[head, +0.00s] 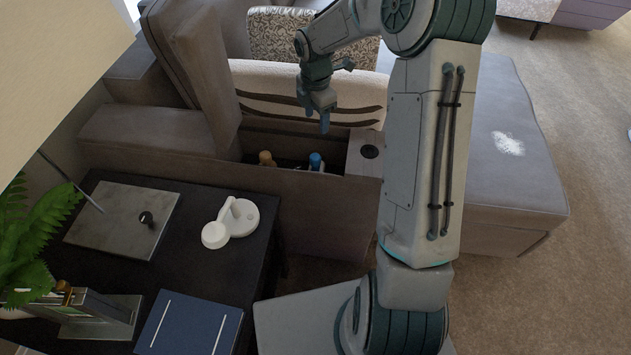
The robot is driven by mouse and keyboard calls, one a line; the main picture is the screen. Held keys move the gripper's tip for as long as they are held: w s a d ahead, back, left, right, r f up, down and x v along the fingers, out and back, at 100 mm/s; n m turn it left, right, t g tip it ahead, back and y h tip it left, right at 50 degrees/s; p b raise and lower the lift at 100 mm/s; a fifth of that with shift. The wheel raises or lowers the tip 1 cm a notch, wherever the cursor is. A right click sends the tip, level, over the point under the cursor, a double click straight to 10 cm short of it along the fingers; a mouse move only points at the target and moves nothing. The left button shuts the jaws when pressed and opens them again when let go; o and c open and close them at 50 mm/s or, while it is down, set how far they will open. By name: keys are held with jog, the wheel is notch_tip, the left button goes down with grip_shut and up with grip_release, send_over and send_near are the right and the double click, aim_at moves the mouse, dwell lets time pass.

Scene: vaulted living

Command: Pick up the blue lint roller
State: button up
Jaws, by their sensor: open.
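A blue-topped object with a lighter part below (316,161), which looks like the blue lint roller, stands in the open compartment of the sofa (330,205). Its lower part is hidden by the compartment's front wall. My gripper (317,119) is open, with its fingers pointing down. In the picture it is just above the blue top, apart from it. I cannot tell the exact depth between them.
A tan-topped object (266,158) stands in the same compartment, to the left. A dark side table (190,270) holds a white charging stand (235,218), a blue book (190,325) and a grey board (122,218). A raised sofa panel (205,75) stands left of the compartment.

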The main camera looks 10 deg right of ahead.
aim_at(315, 156)
jog(key=shift+n, duration=0.4)
jog(key=f, duration=0.3)
jog(key=f+b, duration=0.1)
jog(key=f, duration=0.3)
jog(key=f+b, duration=0.1)
jog(key=f, duration=0.2)
jog(key=shift+w+f, duration=0.35)
jog(key=f+b, duration=0.1)
jog(key=f, duration=0.1)
jog(key=s+f+b, duration=0.1)
jog(key=f, duration=0.2)
jog(key=shift+a+f, duration=0.15)
jog(key=shift+a, duration=0.05)
grip_shut()
